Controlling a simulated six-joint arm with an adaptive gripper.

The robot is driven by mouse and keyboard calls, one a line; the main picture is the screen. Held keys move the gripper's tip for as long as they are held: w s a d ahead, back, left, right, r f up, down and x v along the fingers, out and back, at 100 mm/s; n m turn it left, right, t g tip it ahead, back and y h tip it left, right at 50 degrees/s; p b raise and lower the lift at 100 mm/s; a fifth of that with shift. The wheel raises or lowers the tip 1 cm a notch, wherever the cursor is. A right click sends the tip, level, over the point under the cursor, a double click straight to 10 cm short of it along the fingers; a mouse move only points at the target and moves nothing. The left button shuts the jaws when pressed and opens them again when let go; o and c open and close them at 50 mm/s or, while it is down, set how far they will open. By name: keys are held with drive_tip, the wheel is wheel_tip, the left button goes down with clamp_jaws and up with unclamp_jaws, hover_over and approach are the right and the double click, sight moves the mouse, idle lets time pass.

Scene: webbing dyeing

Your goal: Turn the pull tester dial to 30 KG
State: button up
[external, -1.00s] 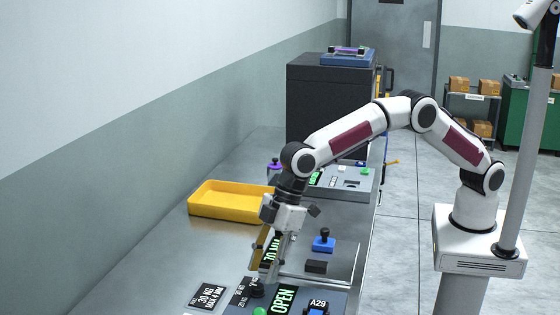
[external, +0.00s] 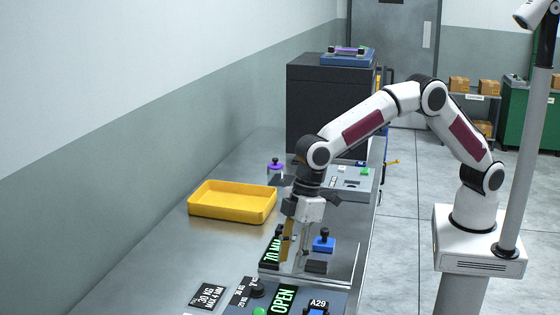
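The pull tester dial (external: 257,288) is a small black knob at the bottom of the view. It stands beside a black label plate (external: 240,291) with KG markings; which mark the dial points to is too small to tell. A black sign reading "30 KG MAX 4 MM" (external: 208,296) lies to its left. My gripper (external: 292,262) points down, behind and right of the dial, clear of it. Its fingers are apart with nothing visible between them. It partly covers the green "70 MM" display (external: 270,252).
A green "OPEN" display (external: 284,299), a green button (external: 260,311) and a blue A29 piece (external: 317,310) are close to the dial. A blue block with a black knob (external: 323,242) stands right of my gripper. A yellow tray (external: 232,216) sits farther back left.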

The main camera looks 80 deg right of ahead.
drive_tip(key=s+d+r+m, duration=0.1)
drive_tip(key=s+d+r, duration=0.2)
drive_tip(key=d, duration=0.6)
drive_tip(key=s+d+r+m+h, duration=0.1)
drive_tip(key=s+d+r, duration=0.3)
drive_tip(key=d, duration=0.5)
drive_tip(key=shift+s+d+r+m, duration=0.2)
drive_tip(key=shift+s+d+m, duration=0.05)
drive_tip(key=shift+s+m, duration=0.3)
drive_tip(key=s+d+r+m+t, duration=0.2)
drive_tip(key=s+d+r+m, duration=0.1)
drive_tip(key=s+d, duration=0.7)
drive_tip(key=s+d+r+m+t+h, duration=0.1)
drive_tip(key=s+d+r+m+t, duration=0.1)
drive_tip(key=s+d, duration=0.8)
drive_tip(key=shift+s+d+r+m, duration=0.3)
drive_tip(key=shift+d+r+m, duration=0.35)
drive_tip(key=shift+d+r, duration=1.4)
drive_tip(key=shift+d+f, duration=0.6)
drive_tip(key=shift+f, duration=0.05)
